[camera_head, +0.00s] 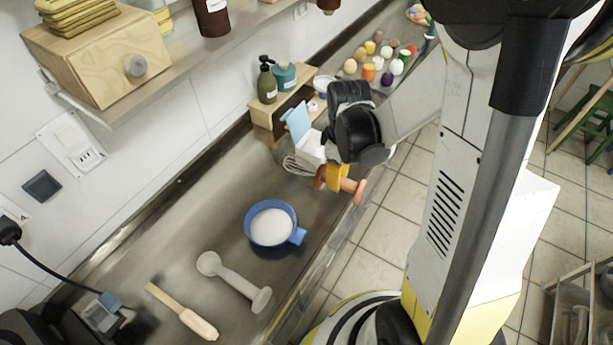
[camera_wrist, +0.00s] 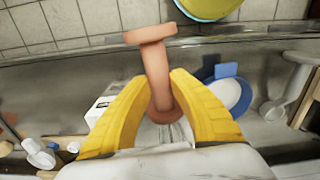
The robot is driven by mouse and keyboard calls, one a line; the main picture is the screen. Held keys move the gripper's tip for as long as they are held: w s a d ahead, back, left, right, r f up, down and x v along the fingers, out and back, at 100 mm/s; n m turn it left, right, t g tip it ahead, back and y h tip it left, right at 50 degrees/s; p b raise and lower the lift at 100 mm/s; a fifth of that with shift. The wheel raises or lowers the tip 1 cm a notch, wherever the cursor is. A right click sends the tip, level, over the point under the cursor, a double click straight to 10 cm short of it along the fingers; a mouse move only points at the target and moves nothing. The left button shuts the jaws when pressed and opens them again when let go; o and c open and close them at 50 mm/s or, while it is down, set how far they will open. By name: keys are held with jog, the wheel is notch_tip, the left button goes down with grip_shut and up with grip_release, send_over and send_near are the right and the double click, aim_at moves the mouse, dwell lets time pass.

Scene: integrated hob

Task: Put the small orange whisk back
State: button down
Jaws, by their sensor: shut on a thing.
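My gripper (camera_head: 337,178) is shut on an orange, dumbbell-shaped piece (camera_head: 351,187), which looks like the small whisk's handle. It is over the front part of the steel counter. In the wrist view the handle (camera_wrist: 154,62) passes between the yellow fingers of my gripper (camera_wrist: 162,80), its wide end pointing towards the counter's front edge. Whisk wires (camera_head: 297,165) show just left of my gripper in the head view. Pale strands also show behind the handle in the wrist view. My gripper hides where wires and handle would join, and I cannot tell the height above the counter.
A blue pan (camera_head: 250,234) with white inside lies nearer. A small wooden stand (camera_head: 262,116) with bottles is behind my gripper. Several colourful items (camera_head: 369,72) lie farther along the counter.

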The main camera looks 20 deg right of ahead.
jog(key=w+a+f+b, duration=0.1)
jog(key=w+a+f, duration=0.1)
jog(key=w+a+f+b, duration=0.1)
jog(key=w+a+f, duration=0.1)
jog(key=a, duration=0.1)
jog(key=w+a+f+b, duration=0.1)
jog(key=w+a+f, duration=0.1)
jog(key=shift+w+a+f, duration=0.15)
jog(key=shift+w+a, duration=0.05)
jog(key=shift+a, duration=0.15)
notch_tip(320, 180, down, 3)
jog(key=shift+r+b, duration=0.2)
jog(key=shift+b, duration=0.8)
jog(key=shift+f, duration=0.35)
jog(key=c, duration=1.3)
grip_release()
jog(key=shift+o, duration=0.2)
